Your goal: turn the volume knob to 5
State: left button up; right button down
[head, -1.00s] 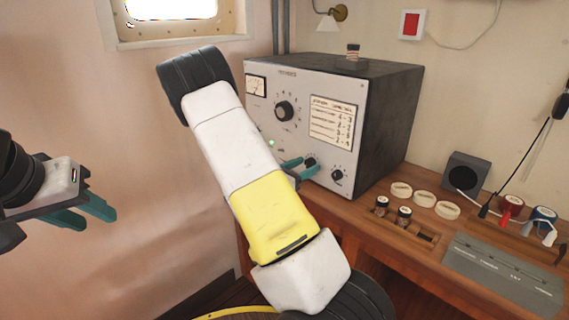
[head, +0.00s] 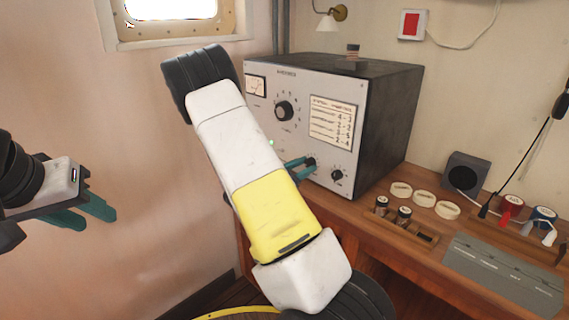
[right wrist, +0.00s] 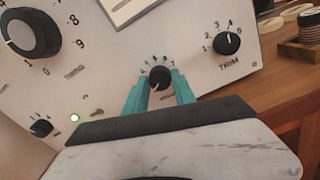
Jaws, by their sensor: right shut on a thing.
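The volume knob (right wrist: 160,78) is a small black dial with a partly hidden label and a printed number scale, low on the front of a grey radio set. It also shows in the head view (head: 311,162). My right gripper (right wrist: 159,88) has its teal fingers on both sides of this knob and is shut on it; it also shows in the head view (head: 303,165). I cannot read which number the knob points to. My left gripper (head: 90,212) is open and empty, far left of the radio, near the wall.
The radio (head: 385,110) stands on a wooden desk. The trim knob (right wrist: 227,43) is just right of the volume knob, and a large dial (right wrist: 30,33) is at upper left. A small knob (right wrist: 41,128) is at lower left. Jars and lids lie right of the radio.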

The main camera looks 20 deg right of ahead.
jog(key=m, duration=0.4)
jog(key=shift+m, duration=0.3)
jog(key=m, duration=0.3)
jog(key=shift+m, duration=0.3)
jog(key=m, duration=1.2)
jog(key=shift+m, duration=0.3)
jog(key=m, duration=0.5)
jog(key=shift+f+m, duration=0.1)
jog(key=shift+m, duration=0.2)
jog(key=c, duration=1)
grip_release()
jog(key=shift+c, duration=0.2)
